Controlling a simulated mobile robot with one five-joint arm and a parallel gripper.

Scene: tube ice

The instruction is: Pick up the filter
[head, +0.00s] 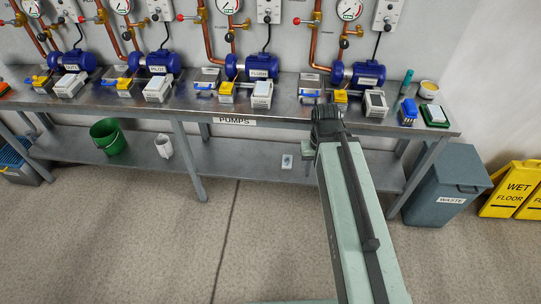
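Several white and grey box-shaped parts stand on the steel bench; one of them may be the filter, but I cannot tell which. One (375,103) is right of my arm, one (262,94) is left of it beside a yellow part, and others (158,88) (70,85) stand farther left. A small pale item (287,161) lies on the lower shelf. My arm reaches from the bottom right towards the bench's front edge. My gripper (327,117) is dark, seen from behind, near that edge; its fingers are hidden, and I cannot tell whether it holds anything.
Blue pumps (365,75) and copper pipes with gauges line the back of the bench (190,108). A green bucket (107,136) and white jug (164,146) stand on the lower shelf. A grey waste bin (445,186) and yellow sign (512,188) stand right. The front floor is clear.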

